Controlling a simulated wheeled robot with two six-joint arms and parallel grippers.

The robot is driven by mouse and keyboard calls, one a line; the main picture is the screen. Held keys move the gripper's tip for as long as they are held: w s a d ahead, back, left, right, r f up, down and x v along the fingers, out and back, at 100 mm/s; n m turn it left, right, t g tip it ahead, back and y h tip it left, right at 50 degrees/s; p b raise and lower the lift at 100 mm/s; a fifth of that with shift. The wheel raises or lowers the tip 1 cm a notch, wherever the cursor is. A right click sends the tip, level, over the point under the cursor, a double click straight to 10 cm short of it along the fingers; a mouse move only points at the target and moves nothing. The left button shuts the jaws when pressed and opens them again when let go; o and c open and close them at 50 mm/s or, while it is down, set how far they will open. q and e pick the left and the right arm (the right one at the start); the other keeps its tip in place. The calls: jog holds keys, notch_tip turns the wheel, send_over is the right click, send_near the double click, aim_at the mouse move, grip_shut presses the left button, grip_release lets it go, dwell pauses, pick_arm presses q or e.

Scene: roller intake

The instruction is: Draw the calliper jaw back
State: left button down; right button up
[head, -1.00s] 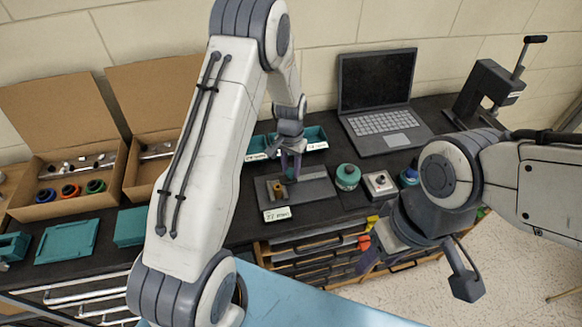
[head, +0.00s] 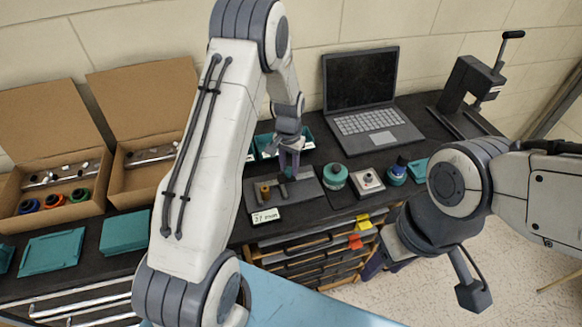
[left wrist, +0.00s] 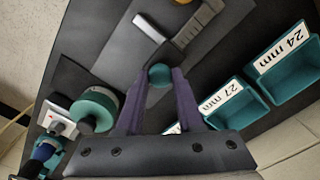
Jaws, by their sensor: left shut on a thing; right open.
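The calliper's grey base plate (head: 312,190) lies on the dark bench, with a brass-coloured roller (head: 265,192) standing near its left end. My left gripper (head: 289,170) is over the plate, to the right of the roller. In the left wrist view its fingers (left wrist: 159,82) are shut on a round teal knob (left wrist: 160,74). A dark grey calliper part (left wrist: 196,26) lies beyond the knob; where the jaw joins the knob is unclear. A white label (head: 265,216) stands before the plate, seemingly reading 27 mm. My right gripper (head: 382,262) is open and empty beside the bench drawers.
A teal round container (head: 335,176), a white block with a button (head: 368,181) and a laptop (head: 368,120) stand right of the plate. Teal bins labelled 27 mm (left wrist: 228,103) and 24 mm (left wrist: 288,72) stand behind it. Cardboard boxes (head: 57,190) are at left.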

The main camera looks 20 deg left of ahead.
aim_at(290, 169)
pick_arm(q)
jog(key=c, duration=0.6)
grip_release()
jog(key=shift+w+d+r, duration=0.1)
jog(key=shift+w+d, duration=0.05)
jog(key=shift+d, duration=0.05)
jog(key=shift+o, duration=0.3)
jog(key=shift+d, duration=0.1)
jog(key=shift+r, duration=0.2)
notch_tip(290, 169, up, 10)
jog(key=b, duration=0.3)
